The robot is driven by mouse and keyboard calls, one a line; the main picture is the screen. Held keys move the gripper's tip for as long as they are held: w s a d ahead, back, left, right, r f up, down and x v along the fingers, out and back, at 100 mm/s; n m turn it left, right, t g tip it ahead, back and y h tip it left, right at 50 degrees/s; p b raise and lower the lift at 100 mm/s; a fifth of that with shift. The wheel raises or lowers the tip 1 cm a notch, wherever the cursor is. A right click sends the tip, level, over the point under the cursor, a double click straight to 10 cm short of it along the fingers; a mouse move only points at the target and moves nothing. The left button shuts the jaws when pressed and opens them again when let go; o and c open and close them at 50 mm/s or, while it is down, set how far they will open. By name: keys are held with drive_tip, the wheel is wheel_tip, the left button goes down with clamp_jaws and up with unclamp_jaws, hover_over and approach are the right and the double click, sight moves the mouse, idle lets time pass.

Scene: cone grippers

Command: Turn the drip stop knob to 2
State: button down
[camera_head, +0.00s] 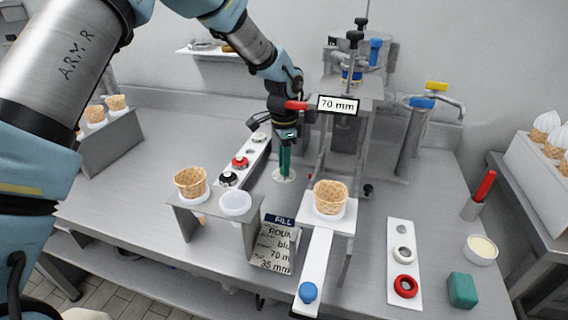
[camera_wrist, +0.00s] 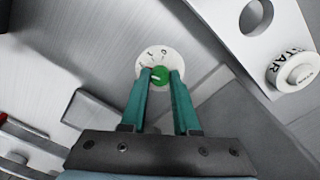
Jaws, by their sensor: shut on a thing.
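The drip stop knob is a small green knob (camera_wrist: 159,76) with a pale pointer line, at the centre of a round white dial (camera_wrist: 152,54). The dial's marks are small; a 0 shows at its upper right, and the others are hard to read. In the head view the dial (camera_head: 284,175) lies on the metal counter, and my gripper hides the knob. My gripper (camera_wrist: 160,74) has green fingers, one on each side of the knob, shut on it. In the head view my gripper (camera_head: 285,172) points straight down at the dial.
A white panel with black and red buttons (camera_head: 240,162) stands just left of my gripper. A machine with a "70 mm" sign (camera_head: 339,105) stands to the right. A "FILL" card (camera_head: 272,247) leans nearby.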

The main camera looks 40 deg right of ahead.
drive_tip(key=c, duration=0.7)
unclamp_jaws()
drive_tip(key=shift+o, duration=0.2)
wheel_tip(320, 180, up, 11)
drive_tip(key=b, duration=0.2)
drive_tip(key=shift+b, duration=0.35)
drive_tip(key=shift+f, duration=0.1)
drive_tip(key=w+a+n, duration=0.1)
drive_tip(key=w+a, duration=0.1)
drive_tip(key=a, duration=0.2)
drive_tip(key=w+a+n, duration=0.2)
drive_tip(key=w+a, duration=0.1)
drive_tip(key=w+a+n, duration=0.1)
drive_tip(key=w+a, duration=0.1)
drive_tip(key=a, duration=0.2)
drive_tip(key=shift+w+a, duration=0.2)
drive_tip(key=shift+a, duration=0.1)
drive_tip(key=w+a+n+t, duration=0.1)
drive_tip(key=w+a+n, duration=0.2)
drive_tip(key=a+n, duration=1.4)
drive_tip(key=s+a+f, duration=0.1)
drive_tip(key=s+a, duration=0.2)
drive_tip(key=a, duration=0.7)
drive_tip(key=s+a+f, duration=0.1)
drive_tip(key=s+a, duration=0.2)
drive_tip(key=a, duration=0.7)
drive_tip(key=shift+s+a+f+t, duration=0.2)
drive_tip(key=shift+a+t, duration=0.1)
drive_tip(key=shift+a, duration=0.1)
